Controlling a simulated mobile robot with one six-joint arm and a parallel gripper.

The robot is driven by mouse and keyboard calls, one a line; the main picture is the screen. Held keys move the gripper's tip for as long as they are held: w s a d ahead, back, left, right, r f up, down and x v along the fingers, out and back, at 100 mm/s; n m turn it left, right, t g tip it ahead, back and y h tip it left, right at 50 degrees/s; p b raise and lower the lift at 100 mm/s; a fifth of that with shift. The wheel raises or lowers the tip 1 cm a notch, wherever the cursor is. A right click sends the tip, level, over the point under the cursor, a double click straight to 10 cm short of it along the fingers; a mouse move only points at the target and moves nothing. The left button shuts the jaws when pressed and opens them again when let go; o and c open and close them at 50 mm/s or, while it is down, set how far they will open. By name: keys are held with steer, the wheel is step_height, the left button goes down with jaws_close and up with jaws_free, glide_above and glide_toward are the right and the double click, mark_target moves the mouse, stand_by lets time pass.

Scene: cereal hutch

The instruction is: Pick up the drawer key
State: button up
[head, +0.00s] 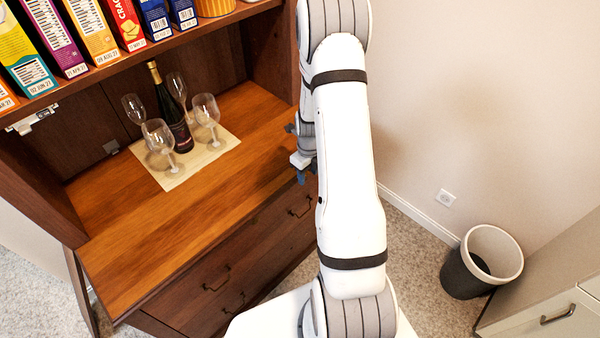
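No drawer key can be made out in the head view. The wooden hutch (150,235) stands at the left, with drawers (240,270) under its counter. My gripper (300,168) is near the right end of the counter, mostly hidden behind my arm. Its dark finger parts show at the arm's left edge, and I cannot tell whether they are open or what is between them. The right part of the counter and the drawer fronts behind my arm are hidden.
A wine bottle (170,110) and several glasses (206,112) stand on a pale mat (174,180) on the counter. Cereal boxes (55,35) fill the shelf above. A waste bin (482,262) stands on the floor at right, near a pale cabinet (560,310). The counter's front left is clear.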

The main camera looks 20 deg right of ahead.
jaws_close()
steer(key=shift+r, duration=0.1)
step_height(320, 180, up, 10)
steer(key=b, duration=0.1)
stand_by(0.6)
